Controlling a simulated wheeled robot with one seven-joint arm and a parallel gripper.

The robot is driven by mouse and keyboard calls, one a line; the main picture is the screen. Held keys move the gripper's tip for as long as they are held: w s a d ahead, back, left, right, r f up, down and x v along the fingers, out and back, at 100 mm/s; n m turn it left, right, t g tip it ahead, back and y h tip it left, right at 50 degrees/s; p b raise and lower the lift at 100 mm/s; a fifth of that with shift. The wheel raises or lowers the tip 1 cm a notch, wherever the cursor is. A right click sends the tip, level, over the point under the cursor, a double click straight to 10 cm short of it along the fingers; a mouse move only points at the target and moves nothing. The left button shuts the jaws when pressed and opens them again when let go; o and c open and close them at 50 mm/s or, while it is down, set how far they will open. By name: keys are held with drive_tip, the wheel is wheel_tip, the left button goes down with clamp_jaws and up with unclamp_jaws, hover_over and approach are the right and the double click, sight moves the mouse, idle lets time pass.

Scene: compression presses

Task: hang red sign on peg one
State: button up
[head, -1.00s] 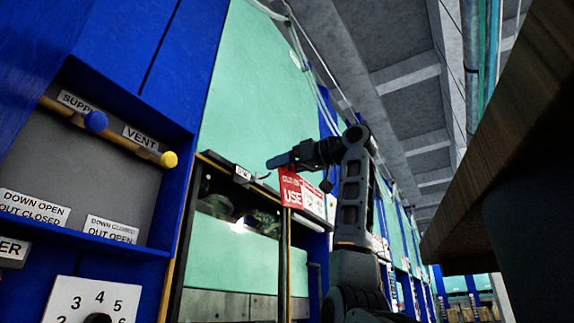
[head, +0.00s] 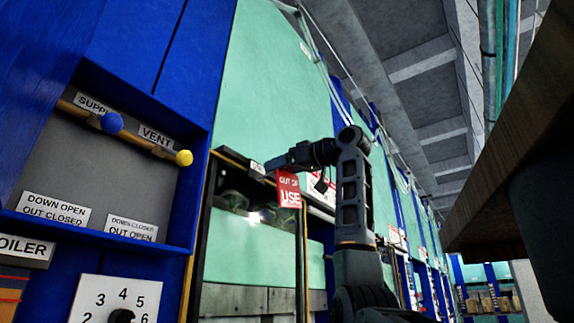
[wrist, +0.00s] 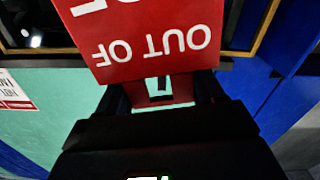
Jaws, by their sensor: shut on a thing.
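The red sign (head: 289,190), lettered "OUT OF USE", hangs below my gripper (head: 272,164) in the head view. In the wrist view the sign (wrist: 140,38) appears upside down, and its lettered edge lies just beyond my gripper (wrist: 157,92). My gripper is shut on the sign. A small white label (head: 257,167) on the press frame is right beside the gripper tip. Peg one cannot be made out now; the gripper and sign may cover it. I cannot tell whether the sign touches a peg.
A green press panel (head: 262,75) rises behind the gripper. A blue recess at left holds a blue knob (head: 111,123) and a yellow knob (head: 183,158). A red-and-white notice (head: 322,187) is right of the sign. A wooden edge (head: 505,150) overhangs at right.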

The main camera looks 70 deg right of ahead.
drive_tip(key=shift+w+d, duration=0.2)
drive_tip(key=shift+w, duration=0.5)
drive_tip(key=shift+w+d+f, duration=0.1)
drive_tip(key=shift+w+f, duration=0.45)
drive_tip(key=shift+w, duration=0.05)
drive_tip(key=o, duration=1.6)
drive_tip(key=b+v, duration=0.2)
drive_tip(key=v, duration=0.5)
drive_tip(key=shift+s, duration=0.35)
